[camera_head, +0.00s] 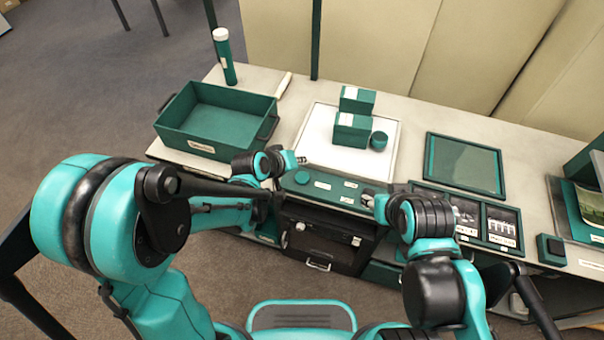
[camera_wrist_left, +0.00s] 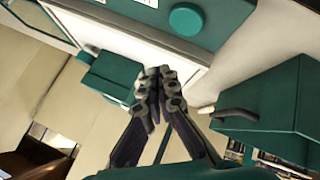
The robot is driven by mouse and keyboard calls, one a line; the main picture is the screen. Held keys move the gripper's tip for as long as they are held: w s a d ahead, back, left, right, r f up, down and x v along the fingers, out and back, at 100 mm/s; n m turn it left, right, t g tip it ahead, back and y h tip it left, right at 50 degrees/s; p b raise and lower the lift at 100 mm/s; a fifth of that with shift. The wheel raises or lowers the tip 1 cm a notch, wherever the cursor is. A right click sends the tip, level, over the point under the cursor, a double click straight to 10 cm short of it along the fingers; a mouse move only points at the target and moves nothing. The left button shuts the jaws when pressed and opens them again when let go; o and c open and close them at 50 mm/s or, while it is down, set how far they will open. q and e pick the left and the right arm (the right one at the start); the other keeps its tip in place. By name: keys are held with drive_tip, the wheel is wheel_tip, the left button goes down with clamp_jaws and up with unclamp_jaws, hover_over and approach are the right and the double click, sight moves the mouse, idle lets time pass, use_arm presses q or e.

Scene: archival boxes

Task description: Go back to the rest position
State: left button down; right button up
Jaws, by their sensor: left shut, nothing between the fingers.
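My left gripper (camera_head: 300,160) is at the front left edge of the white board (camera_head: 313,143) on the worktop, shut and empty. In the left wrist view its fingers (camera_wrist_left: 158,74) meet at the tips with nothing between them. My right gripper (camera_head: 368,197) is over the front edge of the worktop, by the right end of a green tray with a round lid (camera_head: 301,178). It is small and partly hidden by its own wrist, so its fingers cannot be read.
Two stacked green boxes (camera_head: 351,130) and a small round green container (camera_head: 378,141) stand on the white board. An open green bin (camera_head: 168,122) is left of my left gripper, with a green tube (camera_head: 226,62) behind it. A framed green panel (camera_head: 461,164) lies at right.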

idle(0.4)
use_arm(q)
drive_tip(key=shift+s+a+r, duration=0.1)
drive_tip(key=shift+a+r, duration=0.1)
drive_tip(key=shift+a, duration=0.05)
drive_tip(key=s+a+r+m+y, duration=0.1)
drive_tip(key=s+a+r, duration=0.3)
drive_tip(key=s+a, duration=0.4)
drive_tip(key=s+a+r+y, duration=0.4)
drive_tip(key=s+a+r, duration=0.1)
drive_tip(key=s+a, duration=0.4)
drive_tip(key=shift+s+r+m, duration=0.15)
drive_tip(key=shift+s+m, duration=0.25)
drive_tip(key=shift+s, duration=0.2)
